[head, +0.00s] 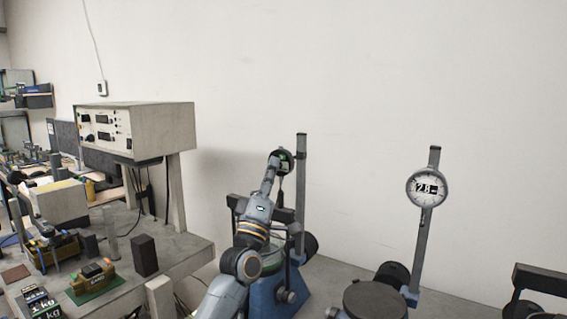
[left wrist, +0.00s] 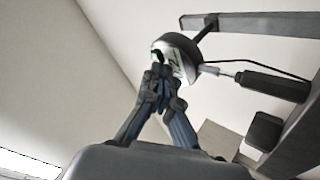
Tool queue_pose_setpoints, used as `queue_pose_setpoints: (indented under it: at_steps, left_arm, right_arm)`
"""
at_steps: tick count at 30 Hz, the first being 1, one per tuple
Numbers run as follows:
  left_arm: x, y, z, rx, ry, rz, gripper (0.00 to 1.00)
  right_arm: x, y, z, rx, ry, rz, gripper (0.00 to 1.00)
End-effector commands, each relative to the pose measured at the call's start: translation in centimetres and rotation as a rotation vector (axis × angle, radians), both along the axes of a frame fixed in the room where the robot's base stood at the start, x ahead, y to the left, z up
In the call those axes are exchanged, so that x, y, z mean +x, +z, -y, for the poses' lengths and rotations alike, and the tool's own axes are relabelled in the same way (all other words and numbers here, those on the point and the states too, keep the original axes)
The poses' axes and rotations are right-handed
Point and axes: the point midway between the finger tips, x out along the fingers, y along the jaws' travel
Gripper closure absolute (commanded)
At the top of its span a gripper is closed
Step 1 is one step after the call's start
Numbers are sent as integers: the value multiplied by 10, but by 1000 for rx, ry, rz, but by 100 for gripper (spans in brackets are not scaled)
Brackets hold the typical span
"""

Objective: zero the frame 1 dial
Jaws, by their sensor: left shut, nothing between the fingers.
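Two lever frames with dials stand along the wall in the head view; I cannot read a number for either frame. The left frame's dial (head: 283,161) is small, dark-rimmed and mostly seen edge-on, high on a grey post (head: 301,190). My left gripper (head: 272,170) reaches up to this dial, shut and empty. In the left wrist view the gripper's fingertips (left wrist: 160,75) are together at the near edge of the round dial (left wrist: 181,52), apparently touching it; the fingers cover part of its face. The right frame's white dial (head: 428,187) shows what looks like 28. My right gripper is not in view.
A blue base (head: 265,295) carries the left frame behind my arm. A round dark platform (head: 375,300) stands before the right frame. A bench with a grey instrument box (head: 135,128) fills the left. A dark bar (head: 540,279) shows at the lower right.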

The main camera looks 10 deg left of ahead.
Motion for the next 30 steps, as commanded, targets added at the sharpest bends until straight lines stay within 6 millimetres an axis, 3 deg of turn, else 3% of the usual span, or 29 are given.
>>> queue_pose_setpoints:
  at_steps: [22,30]
  left_arm:
    - [4,5,2,0,-2,3,100]
    - [-3,3,2,0,-3,3,100]
  right_arm:
    - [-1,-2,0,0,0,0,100]
    - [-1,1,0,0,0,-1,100]
